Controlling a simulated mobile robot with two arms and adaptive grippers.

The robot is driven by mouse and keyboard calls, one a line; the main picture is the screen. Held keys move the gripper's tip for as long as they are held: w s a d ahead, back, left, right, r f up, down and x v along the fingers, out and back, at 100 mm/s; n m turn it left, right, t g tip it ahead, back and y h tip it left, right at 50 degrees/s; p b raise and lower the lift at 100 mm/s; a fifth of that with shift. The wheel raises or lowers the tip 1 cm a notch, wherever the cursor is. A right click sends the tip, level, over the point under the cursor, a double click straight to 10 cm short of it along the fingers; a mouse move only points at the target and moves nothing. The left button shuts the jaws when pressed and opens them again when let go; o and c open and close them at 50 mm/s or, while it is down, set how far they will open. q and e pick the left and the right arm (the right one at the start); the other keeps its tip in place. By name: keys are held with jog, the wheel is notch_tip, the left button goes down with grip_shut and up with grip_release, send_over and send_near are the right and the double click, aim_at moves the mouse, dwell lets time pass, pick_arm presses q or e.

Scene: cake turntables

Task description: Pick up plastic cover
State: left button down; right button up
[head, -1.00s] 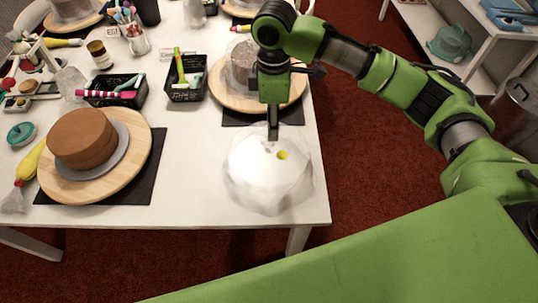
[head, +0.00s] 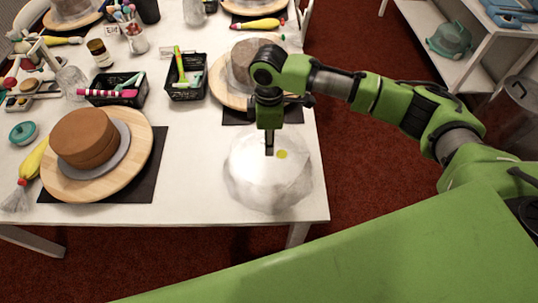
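The plastic cover (head: 262,188) is a clear, crumpled-looking dome near the front right corner of the white table. A small yellow round spot (head: 282,154) shows on its upper part. My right gripper (head: 269,152) points down over the far part of the cover, just left of the yellow spot. Its fingers are seen edge-on, so I cannot tell whether they are open or whether they touch the cover. My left gripper is not in view.
A brown cake (head: 84,138) sits on a wooden turntable (head: 139,160) at the left. Another turntable (head: 219,87) with a cake stands behind my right gripper. Black baskets (head: 186,94) and a yellow piping bag (head: 262,24) lie farther back. Bare table (head: 190,190) separates cover and left turntable.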

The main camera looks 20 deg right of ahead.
grip_shut()
jog(key=shift+r, duration=0.1)
